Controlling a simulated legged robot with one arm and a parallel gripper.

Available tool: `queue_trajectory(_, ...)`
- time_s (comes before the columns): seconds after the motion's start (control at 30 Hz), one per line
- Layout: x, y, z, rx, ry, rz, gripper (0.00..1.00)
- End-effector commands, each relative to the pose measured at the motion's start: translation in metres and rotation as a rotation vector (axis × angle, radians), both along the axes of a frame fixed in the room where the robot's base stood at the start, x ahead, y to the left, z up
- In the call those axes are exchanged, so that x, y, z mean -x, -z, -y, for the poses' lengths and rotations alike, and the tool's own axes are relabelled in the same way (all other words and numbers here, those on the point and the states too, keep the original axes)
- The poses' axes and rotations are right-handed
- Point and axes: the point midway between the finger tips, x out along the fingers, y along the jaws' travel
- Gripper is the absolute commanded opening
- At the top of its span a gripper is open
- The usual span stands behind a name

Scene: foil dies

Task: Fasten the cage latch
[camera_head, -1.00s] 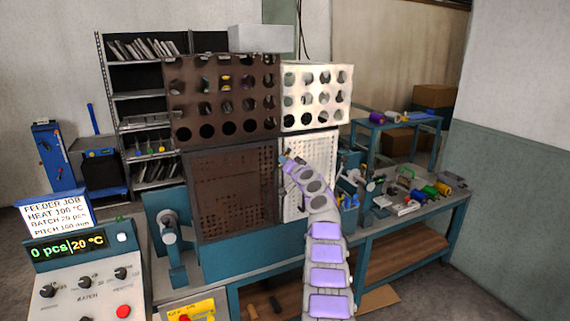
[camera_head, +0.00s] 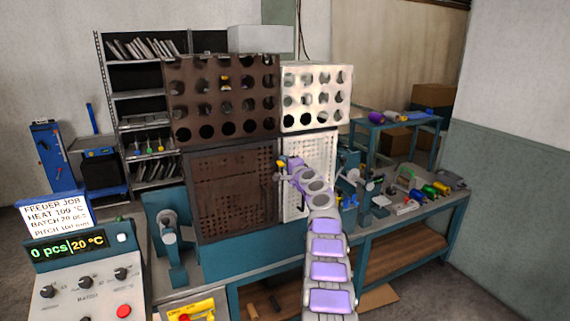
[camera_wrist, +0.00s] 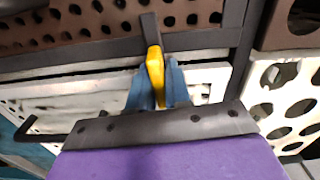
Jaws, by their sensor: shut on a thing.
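The cage has a brown perforated panel (camera_head: 232,195) at left and a white perforated panel (camera_head: 318,165) at right in the head view. In the wrist view, my gripper (camera_wrist: 158,88) has its blue fingers closed around a yellow handle (camera_wrist: 155,62), which looks like the latch. A dark bar (camera_wrist: 150,28) runs from the handle across a dark frame edge (camera_wrist: 195,40) onto the brown panel. In the head view, my gripper (camera_head: 283,168) is at the seam between the panels. The fingers partly cover the handle. Whether the latch is seated cannot be told.
Brown (camera_head: 222,98) and white (camera_head: 316,97) panels with large holes stand above. A vise-like clamp (camera_head: 168,225) is left of the cage. A control console (camera_head: 85,270) reads 0 pcs and 20 °C at front left. Coloured tools (camera_head: 430,190) lie on the right bench.

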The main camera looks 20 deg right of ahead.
Motion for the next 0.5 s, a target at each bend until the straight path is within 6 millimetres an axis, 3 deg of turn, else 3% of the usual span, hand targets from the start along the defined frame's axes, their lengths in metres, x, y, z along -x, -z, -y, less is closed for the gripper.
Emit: queue_trajectory(0.5,0.0002,0.0074,0.0027,-0.097,0.003,-0.012,0.0)
